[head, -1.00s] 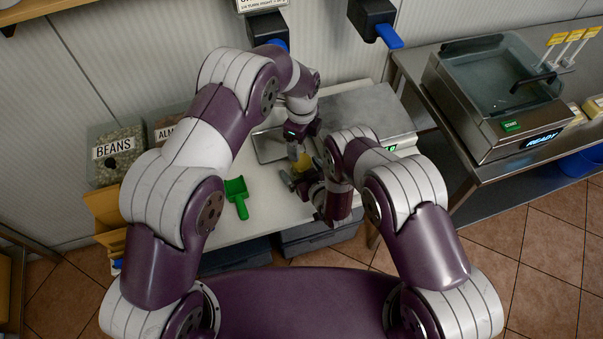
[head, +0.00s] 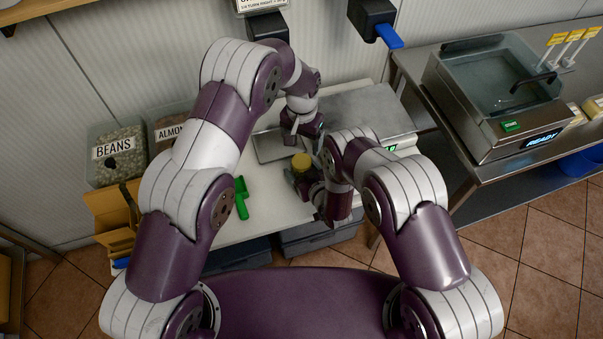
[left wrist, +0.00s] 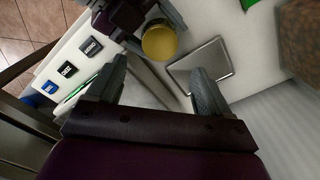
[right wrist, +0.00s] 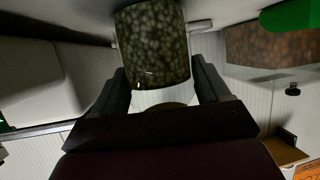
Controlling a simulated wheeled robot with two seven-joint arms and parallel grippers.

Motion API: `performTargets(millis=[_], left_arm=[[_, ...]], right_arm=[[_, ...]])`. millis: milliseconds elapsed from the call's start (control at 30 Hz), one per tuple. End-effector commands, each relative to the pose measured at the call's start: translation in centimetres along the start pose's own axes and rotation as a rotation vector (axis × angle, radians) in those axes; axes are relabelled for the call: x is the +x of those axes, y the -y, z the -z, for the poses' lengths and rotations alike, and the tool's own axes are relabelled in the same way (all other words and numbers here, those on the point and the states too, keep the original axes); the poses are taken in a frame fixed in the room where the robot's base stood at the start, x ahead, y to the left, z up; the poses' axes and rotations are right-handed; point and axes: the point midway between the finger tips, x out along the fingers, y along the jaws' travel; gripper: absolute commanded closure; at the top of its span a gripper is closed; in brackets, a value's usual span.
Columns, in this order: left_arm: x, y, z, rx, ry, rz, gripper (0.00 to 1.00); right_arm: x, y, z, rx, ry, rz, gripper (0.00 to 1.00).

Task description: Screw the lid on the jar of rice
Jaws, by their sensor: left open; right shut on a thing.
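The jar (right wrist: 152,45), dark and speckled through its side, stands between the fingers of my right gripper (right wrist: 165,85), which is shut on it. A round gold-yellow lid (head: 301,162) sits at the jar's top; it also shows in the left wrist view (left wrist: 159,41). Whether the lid is fully seated or tight cannot be told. My left gripper (left wrist: 158,85) is open and empty, apart from the lid. In the head view my left gripper (head: 292,140) is just beyond the lid, its fingers partly hidden.
A shallow metal tray (head: 268,151) lies behind the jar, beside a steel-topped scale (head: 365,112). A green scoop (head: 241,198) lies to the left on the white counter (head: 270,212). Bins of beans (head: 118,158) and almonds (head: 168,128) stand at the back left.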

Motion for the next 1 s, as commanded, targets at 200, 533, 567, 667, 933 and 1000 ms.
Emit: performTargets(millis=[200, 533, 567, 667, 933, 1000], left_arm=[[-0.1, 0.0, -0.3, -0.598, 0.000, 0.000, 0.20], [-0.1, 0.0, -0.2, -0.796, -0.002, -0.001, 0.20], [-0.1, 0.0, -0.2, -0.796, -0.002, -0.001, 0.20], [0.0, 0.0, -0.2, -0.795, -0.002, -0.001, 0.20], [2.7, 0.0, -0.3, -0.793, 0.002, 0.000, 0.20], [4.0, 0.0, -0.3, -0.793, 0.001, 0.000, 0.20]], right_arm=[[0.0, 0.0, 0.0, 0.000, -0.001, 0.000, 1.00], [0.0, 0.0, 0.0, 0.000, -0.001, 0.000, 1.00], [0.0, 0.0, 0.0, 0.000, -0.001, 0.000, 1.00], [0.0, 0.0, 0.0, 0.000, -0.001, 0.000, 1.00], [0.0, 0.0, 0.0, 0.000, -0.001, 0.000, 1.00], [0.0, 0.0, 0.0, 0.000, -0.001, 0.000, 1.00]])
